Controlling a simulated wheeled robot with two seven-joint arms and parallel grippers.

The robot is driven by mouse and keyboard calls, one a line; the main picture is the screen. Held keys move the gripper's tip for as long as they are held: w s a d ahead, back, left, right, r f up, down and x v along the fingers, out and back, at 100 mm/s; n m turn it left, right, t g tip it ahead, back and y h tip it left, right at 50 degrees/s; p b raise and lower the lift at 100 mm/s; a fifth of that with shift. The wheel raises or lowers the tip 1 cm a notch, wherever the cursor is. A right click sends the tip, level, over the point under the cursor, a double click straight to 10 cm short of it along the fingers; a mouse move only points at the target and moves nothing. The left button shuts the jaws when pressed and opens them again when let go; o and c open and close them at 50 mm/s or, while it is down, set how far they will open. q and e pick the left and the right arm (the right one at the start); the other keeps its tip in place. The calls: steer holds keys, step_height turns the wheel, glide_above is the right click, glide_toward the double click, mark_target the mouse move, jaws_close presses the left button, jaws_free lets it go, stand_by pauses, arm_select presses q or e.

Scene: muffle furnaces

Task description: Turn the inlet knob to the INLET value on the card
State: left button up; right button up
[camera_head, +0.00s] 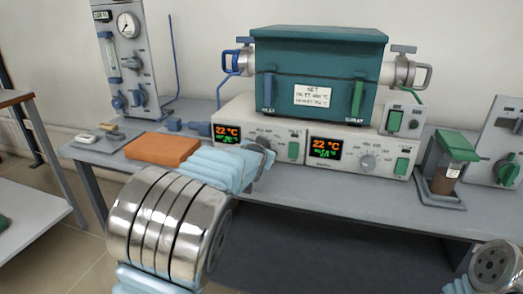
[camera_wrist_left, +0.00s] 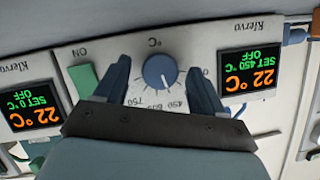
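The inlet knob (camera_wrist_left: 159,71) is a round blue-grey dial on the left controller (camera_head: 228,129), with a white pointer mark toward the lower scale numbers. In the head view my gripper hides it. My left gripper (camera_wrist_left: 161,68) is open, one finger on each side of the knob, with visible gaps; it also shows in the head view (camera_head: 261,158). The left controller's display (camera_wrist_left: 248,72), upside down in the wrist view, reads 22 °C, SET 450 °C, OFF. The card (camera_head: 312,95) on the teal furnace seems to read INLET 450 °C; its second line is unclear.
The right controller (camera_head: 356,157) has its own grey knob (camera_head: 368,162); its display (camera_wrist_left: 35,106) reads SET 0 °C, OFF. A green switch (camera_wrist_left: 86,80) sits beside the inlet knob.

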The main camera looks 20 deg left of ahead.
arm_select(q)
steer(key=v, duration=1.3)
steer(key=shift+s+r, duration=0.2)
steer(key=shift+s, duration=0.15)
